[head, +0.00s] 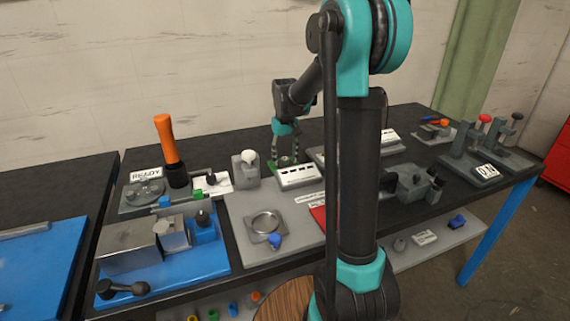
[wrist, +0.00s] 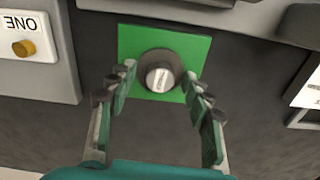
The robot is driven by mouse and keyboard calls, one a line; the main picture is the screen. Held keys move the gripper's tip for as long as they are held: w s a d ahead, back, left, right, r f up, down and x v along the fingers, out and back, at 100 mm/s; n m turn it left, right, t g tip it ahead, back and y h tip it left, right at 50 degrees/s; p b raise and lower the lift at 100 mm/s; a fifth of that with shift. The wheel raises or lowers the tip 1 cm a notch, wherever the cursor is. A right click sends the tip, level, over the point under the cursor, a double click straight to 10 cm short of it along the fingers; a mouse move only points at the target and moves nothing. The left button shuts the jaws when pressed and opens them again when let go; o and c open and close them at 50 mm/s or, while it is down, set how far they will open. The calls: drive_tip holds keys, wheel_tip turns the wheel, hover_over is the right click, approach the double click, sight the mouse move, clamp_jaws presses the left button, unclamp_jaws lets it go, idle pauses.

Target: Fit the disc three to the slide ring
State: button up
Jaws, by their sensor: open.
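My gripper (head: 286,152) is open above the back part of the black bench. In the wrist view my gripper (wrist: 159,84) has its fingers either side of a dark round piece with a light grey top (wrist: 160,76). This piece sits on a green square pad (wrist: 193,52); the fingers look apart from it. I cannot read any mark on the piece, so I cannot tell whether it is disc three. In the head view the green pad (head: 273,168) is partly hidden. A round metal ring (head: 265,223) lies on the grey plate; I cannot tell whether it is the slide ring.
A panel labelled ONE with an orange knob (wrist: 23,48) is left of the pad in the wrist view. A white-labelled block (head: 300,175) stands close by the gripper. An orange-handled lever (head: 166,140) stands to the left, and a white-knobbed block (head: 246,170) nearer the gripper.

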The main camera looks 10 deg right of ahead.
clamp_jaws()
idle(0.3)
drive_tip(key=shift+r, duration=0.15)
